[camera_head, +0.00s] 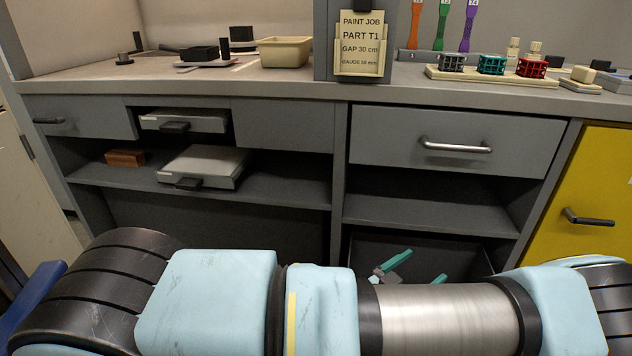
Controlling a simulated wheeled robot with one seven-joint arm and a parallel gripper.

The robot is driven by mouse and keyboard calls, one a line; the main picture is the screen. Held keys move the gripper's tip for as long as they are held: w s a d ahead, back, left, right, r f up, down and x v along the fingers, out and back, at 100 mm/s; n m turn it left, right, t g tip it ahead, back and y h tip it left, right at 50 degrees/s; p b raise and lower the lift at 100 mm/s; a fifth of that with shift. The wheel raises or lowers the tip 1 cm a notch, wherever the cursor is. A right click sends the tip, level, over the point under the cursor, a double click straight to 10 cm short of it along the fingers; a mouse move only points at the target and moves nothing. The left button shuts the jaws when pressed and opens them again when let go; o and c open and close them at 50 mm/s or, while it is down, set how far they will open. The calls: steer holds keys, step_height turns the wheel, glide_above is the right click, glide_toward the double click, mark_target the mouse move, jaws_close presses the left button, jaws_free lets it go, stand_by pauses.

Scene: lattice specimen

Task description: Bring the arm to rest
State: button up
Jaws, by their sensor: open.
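My arm lies across the bottom of the head view, with pale blue pads, dark joints and a bare metal section. It runs roughly level from the left edge to the right edge. My gripper is not in view, so what it holds cannot be seen. The arm covers the lower front of the workbench (300,91).
A grey drawer (455,135) with a bar handle is shut. A low compartment behind my arm holds teal-handled tools (392,262). A grey tray unit (203,166) and brown block (125,158) sit on the shelf. Coloured lattice blocks (491,65) stand on the bench, right.

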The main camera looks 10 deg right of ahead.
steer(key=w+a+n+t+y, duration=0.3)
steer(key=w+a+n+y, duration=0.95)
steer(key=w, duration=0.45)
steer(key=w+a+r+g+y, duration=0.1)
steer(key=a+r+g+y, duration=0.2)
steer(key=a, duration=0.6)
steer(key=s+a+r+g, duration=0.3)
steer(key=s+a+r, duration=0.2)
steer(key=a+r, duration=0.35)
steer(key=s+a+r+g, duration=0.3)
steer(key=s+a+r, duration=0.2)
steer(key=a+r, duration=0.3)
step_height(320, 180, up, 20)
steer(key=a+p, duration=0.1)
steer(key=p, duration=2.1)
steer(key=shift+r+y, duration=0.25)
steer(key=shift+y, duration=0.1)
steer(key=shift+w+m, duration=0.1)
steer(key=shift+m, duration=0.15)
